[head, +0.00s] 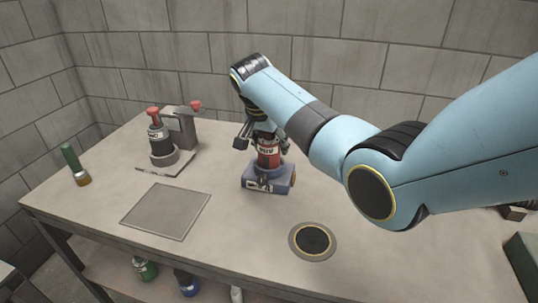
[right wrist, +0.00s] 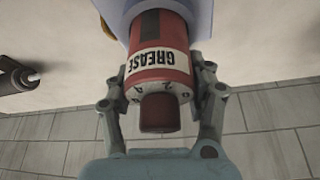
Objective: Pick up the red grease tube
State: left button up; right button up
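The red grease tube (head: 268,157) stands upright in a blue block-like holder (head: 262,180) near the middle of the table. In the right wrist view the tube (right wrist: 160,62) shows its white "GREASE" label and dark red cap end towards the camera. My right gripper (head: 264,143) reaches down over the tube from above. Its two fingers (right wrist: 162,75) lie on either side of the tube, spread, with a small gap seeming to show beside it. The fingertips' far ends are partly hidden. My left gripper is out of view.
A clamp-like stand (head: 180,130) with a dark red-topped bottle (head: 160,143) is at back left. A flat grey plate (head: 166,211) and a round dark pad (head: 313,239) lie in front. Bottles (head: 187,282) sit below the tabletop.

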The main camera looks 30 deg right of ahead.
jog(key=c, duration=0.6)
jog(key=shift+r, duration=0.1)
